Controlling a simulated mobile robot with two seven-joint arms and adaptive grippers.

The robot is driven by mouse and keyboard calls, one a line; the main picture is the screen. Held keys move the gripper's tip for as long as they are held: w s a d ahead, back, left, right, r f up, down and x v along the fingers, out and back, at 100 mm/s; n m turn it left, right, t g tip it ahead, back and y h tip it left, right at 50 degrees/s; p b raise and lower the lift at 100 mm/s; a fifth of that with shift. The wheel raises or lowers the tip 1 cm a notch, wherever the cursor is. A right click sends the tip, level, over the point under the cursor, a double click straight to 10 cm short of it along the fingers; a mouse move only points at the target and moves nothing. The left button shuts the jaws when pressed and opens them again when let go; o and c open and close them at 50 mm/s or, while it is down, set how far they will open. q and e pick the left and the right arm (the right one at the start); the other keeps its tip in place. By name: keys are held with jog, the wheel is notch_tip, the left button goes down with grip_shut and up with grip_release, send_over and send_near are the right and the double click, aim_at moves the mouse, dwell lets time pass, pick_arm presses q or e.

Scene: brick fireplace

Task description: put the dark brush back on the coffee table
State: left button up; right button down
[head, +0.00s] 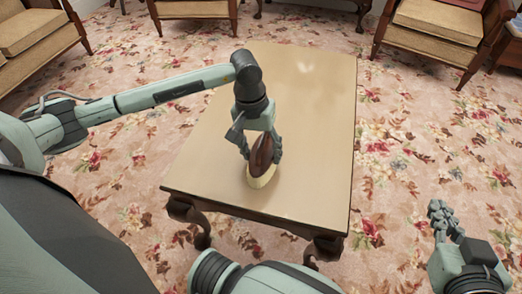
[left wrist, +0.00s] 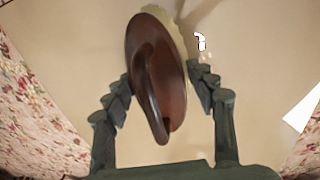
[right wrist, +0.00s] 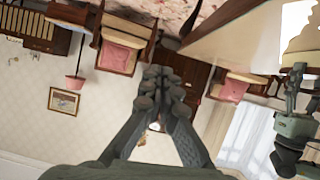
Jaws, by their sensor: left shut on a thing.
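The dark brush (head: 261,157) has a brown wooden back with a handle and pale bristles. My left gripper (head: 260,152) is shut on it, above the front part of the coffee table (head: 300,100). The brush is on edge, bristles low; I cannot tell whether they touch the tabletop. In the left wrist view the brush (left wrist: 158,75) sits between the two fingers, with its bristles at the far side. My right gripper (head: 442,214) is off to the right of the table. In the right wrist view its fingers (right wrist: 163,78) are together and empty.
The tabletop is otherwise bare, with free room behind and right of the brush. Floral carpet surrounds the table. Armchairs stand at the back left (head: 40,30), back middle (head: 192,8) and back right (head: 440,25), clear of both grippers.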

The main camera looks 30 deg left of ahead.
pick_arm(q)
jog(key=o, duration=1.3)
pick_arm(e)
jog(key=shift+w+a+r+t, duration=0.2)
jog(key=shift+a+r+t, duration=0.1)
jog(key=shift+a+r, duration=0.35)
jog(key=shift+d, duration=0.15)
